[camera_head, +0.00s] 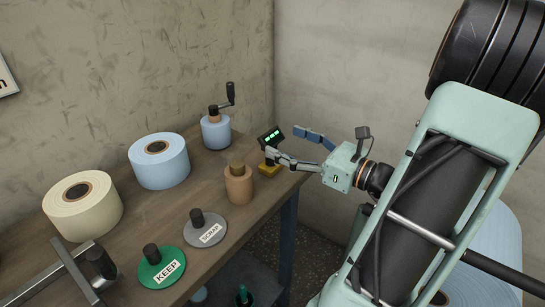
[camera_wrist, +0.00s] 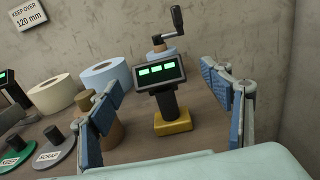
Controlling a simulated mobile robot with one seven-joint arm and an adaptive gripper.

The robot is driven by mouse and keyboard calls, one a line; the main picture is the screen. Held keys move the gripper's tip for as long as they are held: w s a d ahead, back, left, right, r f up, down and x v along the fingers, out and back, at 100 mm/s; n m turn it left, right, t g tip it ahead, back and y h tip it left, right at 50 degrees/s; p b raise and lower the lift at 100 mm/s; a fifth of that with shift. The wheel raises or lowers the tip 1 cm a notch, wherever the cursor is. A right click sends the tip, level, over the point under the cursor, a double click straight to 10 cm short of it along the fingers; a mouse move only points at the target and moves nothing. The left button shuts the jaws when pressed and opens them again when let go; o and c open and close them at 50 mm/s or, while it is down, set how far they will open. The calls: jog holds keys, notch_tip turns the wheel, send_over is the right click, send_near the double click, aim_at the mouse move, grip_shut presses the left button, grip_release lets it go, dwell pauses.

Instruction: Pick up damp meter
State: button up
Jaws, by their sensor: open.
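The device that I take for the damp meter has a dark head with green lit digits (camera_head: 271,139), a black post and a yellow base (camera_head: 268,169). It stands upright on the wooden bench near its right end. In the wrist view the damp meter (camera_wrist: 170,103) stands between the fingers, a little beyond them, with clear gaps at both sides. My gripper (camera_head: 284,146) is open and empty, reaching in from the right; it also shows in the wrist view (camera_wrist: 163,80). In the head view one finger partly covers the post.
A tan cylinder (camera_head: 239,187) stands close left of the meter. A light blue roll with a crank (camera_head: 216,132) stands behind. Blue (camera_head: 159,163) and cream rolls (camera_head: 83,210), KEEP (camera_head: 163,268) and SCRAP (camera_head: 206,229) discs lie further left. Another green-lit display (camera_wrist: 8,80) shows in the wrist view.

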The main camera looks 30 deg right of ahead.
aim_at(272, 136)
jog(key=b+x, duration=0.1)
jog(key=x, duration=0.4)
jog(key=shift+a, duration=0.2)
jog(key=shift+s, duration=0.1)
jog(key=c, duration=1.7)
jog(key=shift+r, duration=0.1)
jog(key=shift+c, duration=0.2)
